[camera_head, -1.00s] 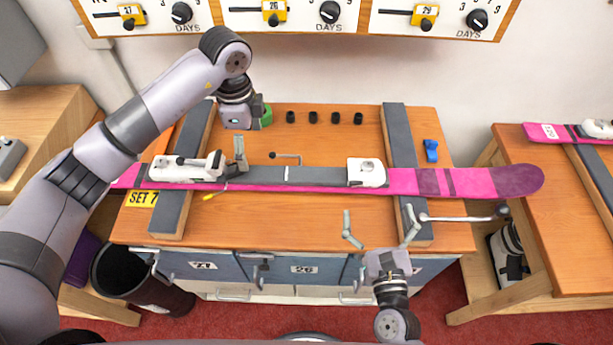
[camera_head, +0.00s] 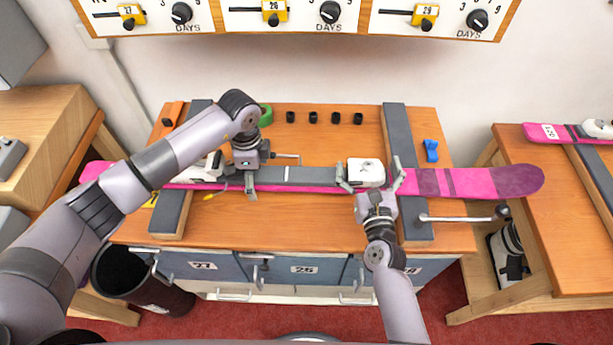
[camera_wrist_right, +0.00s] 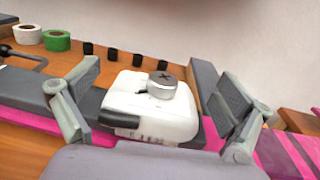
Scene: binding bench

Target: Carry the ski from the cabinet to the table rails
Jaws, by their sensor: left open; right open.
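The pink and dark grey ski (camera_head: 430,181) lies lengthwise across the two grey table rails, one on the left (camera_head: 172,212) and one on the right (camera_head: 418,228). Its white toe binding (camera_head: 366,172) sits right of the middle; the other white binding (camera_head: 207,168) is partly hidden by my left arm. My left gripper (camera_head: 251,188) is open at the ski's middle section, fingers pointing down. My right gripper (camera_head: 371,184) is open, its fingers on either side of the white toe binding. In the right wrist view the binding (camera_wrist_right: 150,108) stands between the spread fingers, with a gap at each side.
A lever tool (camera_head: 455,217) lies at the table's front right. Green tape (camera_head: 266,116), several black plugs (camera_head: 313,117) and a blue clip (camera_head: 431,150) are at the back. Another ski (camera_head: 575,134) lies on the right-hand table. A black bin (camera_head: 140,280) stands at front left.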

